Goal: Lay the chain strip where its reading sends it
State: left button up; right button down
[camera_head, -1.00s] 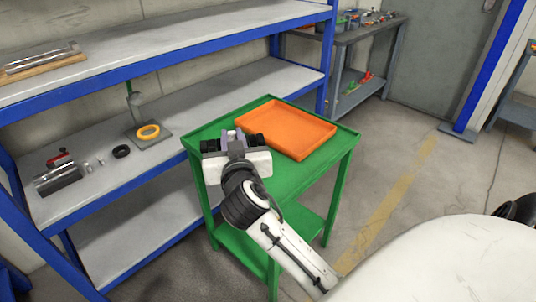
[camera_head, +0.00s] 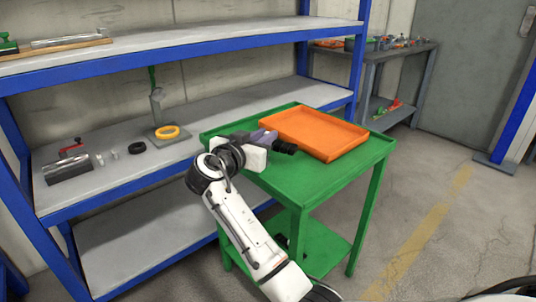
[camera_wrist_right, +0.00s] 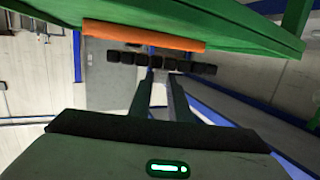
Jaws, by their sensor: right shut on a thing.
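My right gripper (camera_head: 262,138) is shut on the dark chain strip (camera_head: 285,147), low over the green cart (camera_head: 330,182), just in front of the orange tray (camera_head: 318,133). In the right wrist view, the chain strip (camera_wrist_right: 162,62) is a row of several black links running crosswise at the fingertips (camera_wrist_right: 160,74), beside the orange tray edge (camera_wrist_right: 145,36). The head view shows mainly one end of the strip; my gripper hides the rest. I cannot tell whether the strip touches the cart. The tray looks empty. My left gripper is not in view.
A blue-framed shelf (camera_head: 205,122) stands at the left. A workbench (camera_head: 385,52) stands behind. The cart's front right top is clear.

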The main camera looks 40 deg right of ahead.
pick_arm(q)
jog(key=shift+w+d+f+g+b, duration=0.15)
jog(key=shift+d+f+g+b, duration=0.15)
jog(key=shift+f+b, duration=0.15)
pick_arm(e)
jog(key=shift+f, duration=2.2)
jog(key=shift+f, duration=0.2)
jog(key=c, duration=1.6)
grip_release()
jog(key=shift+c, duration=0.2)
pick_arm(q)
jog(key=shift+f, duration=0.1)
pick_arm(e)
jog(key=shift+r, duration=0.1)
